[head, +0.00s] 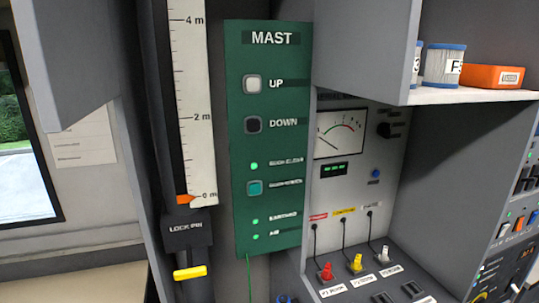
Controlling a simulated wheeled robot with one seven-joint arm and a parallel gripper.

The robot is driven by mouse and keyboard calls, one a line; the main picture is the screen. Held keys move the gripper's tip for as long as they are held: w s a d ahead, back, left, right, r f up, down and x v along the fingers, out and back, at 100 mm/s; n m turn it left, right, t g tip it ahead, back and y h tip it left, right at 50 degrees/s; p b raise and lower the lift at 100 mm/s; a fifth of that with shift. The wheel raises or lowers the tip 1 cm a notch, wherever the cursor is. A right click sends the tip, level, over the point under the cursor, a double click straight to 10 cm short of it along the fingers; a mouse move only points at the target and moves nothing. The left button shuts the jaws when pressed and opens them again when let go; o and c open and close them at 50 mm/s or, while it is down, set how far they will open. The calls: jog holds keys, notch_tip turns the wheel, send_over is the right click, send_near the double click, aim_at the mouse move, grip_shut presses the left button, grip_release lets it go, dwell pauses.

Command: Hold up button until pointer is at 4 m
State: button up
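The green MAST panel (268,220) stands upright in the middle of the head view. Its white UP button (253,84) is near the top, with the dark DOWN button (254,125) below it. Left of the panel is a white vertical scale (196,90) marked 0 m, 2 m and 4 m. The orange pointer (185,199) sits at about 0 m. The 4 m mark is near the top edge of the picture. My gripper is not in view, and nothing covers the UP button.
A yellow handle (190,272) is below the LOCK PIN label. A grey cabinet and a shelf (470,97) with an orange box (492,77) jut out at right. A dial meter (340,132) is behind.

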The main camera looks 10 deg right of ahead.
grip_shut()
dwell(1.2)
